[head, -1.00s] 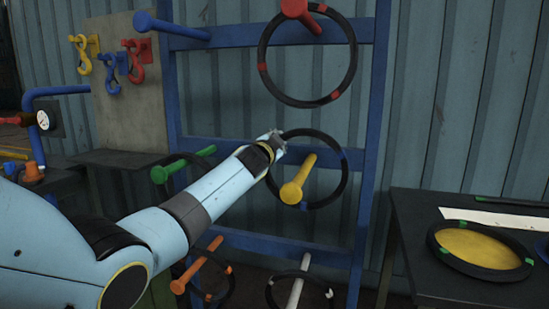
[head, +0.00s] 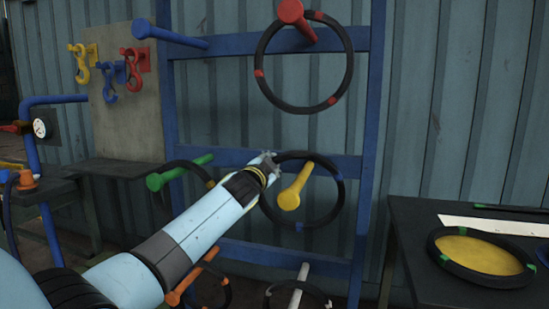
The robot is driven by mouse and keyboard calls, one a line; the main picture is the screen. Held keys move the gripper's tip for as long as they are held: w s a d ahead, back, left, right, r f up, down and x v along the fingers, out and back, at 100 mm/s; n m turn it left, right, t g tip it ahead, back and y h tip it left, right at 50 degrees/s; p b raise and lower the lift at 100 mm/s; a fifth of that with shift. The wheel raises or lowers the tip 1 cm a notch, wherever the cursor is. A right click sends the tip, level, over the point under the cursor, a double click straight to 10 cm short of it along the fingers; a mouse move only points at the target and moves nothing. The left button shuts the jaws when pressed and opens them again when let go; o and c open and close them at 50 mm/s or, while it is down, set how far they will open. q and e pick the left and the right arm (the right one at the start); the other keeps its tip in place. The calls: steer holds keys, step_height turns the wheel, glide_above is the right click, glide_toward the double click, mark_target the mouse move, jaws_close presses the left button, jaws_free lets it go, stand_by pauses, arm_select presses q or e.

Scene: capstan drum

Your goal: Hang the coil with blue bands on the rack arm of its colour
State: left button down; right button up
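The coil with blue bands (head: 341,200) is a black ring on the middle right of the rack, encircling the yellow rack arm (head: 292,190) in the head view. Whether its top rests on that arm I cannot tell. My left gripper (head: 268,158) is at the coil's upper left rim and appears shut on it; the fingers are small and partly hidden. The blue rack arm (head: 170,35), at the rack's upper left, is bare. My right gripper is not in view.
A coil with red bands (head: 348,75) hangs on the red arm (head: 296,18). Other coils hang on the green (head: 178,171), orange (head: 190,285) and white (head: 299,285) arms. A green-banded coil (head: 437,258) lies on the right table (head: 410,225).

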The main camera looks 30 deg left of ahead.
arm_select(q)
steer(key=r+p+v, duration=0.1)
steer(key=p+v, duration=0.2)
steer(key=v, duration=2.2)
steer(key=shift+s+d+r, duration=0.2)
steer(key=shift+s+d, duration=0.1)
